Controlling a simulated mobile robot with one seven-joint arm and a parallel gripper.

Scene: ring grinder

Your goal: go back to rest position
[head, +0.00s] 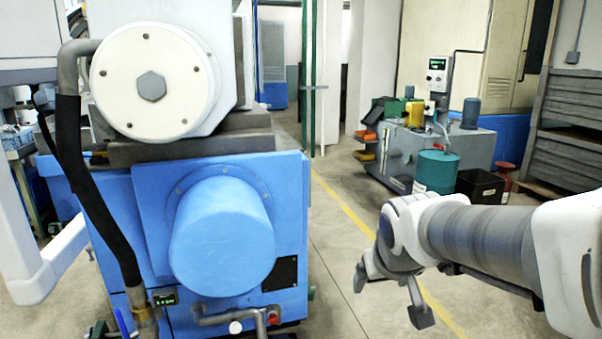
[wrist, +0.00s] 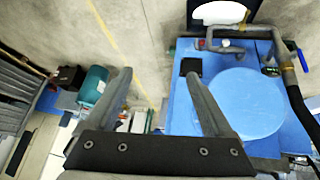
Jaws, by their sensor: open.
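My gripper (head: 390,297) is at the lower right of the head view, at the end of my arm, with its two fingers spread apart and nothing between them. It hangs over the open floor, to the right of the blue machine (head: 290,210). In the wrist view my gripper (wrist: 158,82) shows both fingers wide apart, with concrete floor and the blue machine's edge beyond them. No object is held.
The blue machine has a round blue cover (head: 222,237) and a black hose (head: 92,190). A teal drum (head: 435,171), a black bin (head: 480,186) and a grey tank (head: 405,150) stand at the back right. Floor with a yellow line (head: 345,208) lies clear between.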

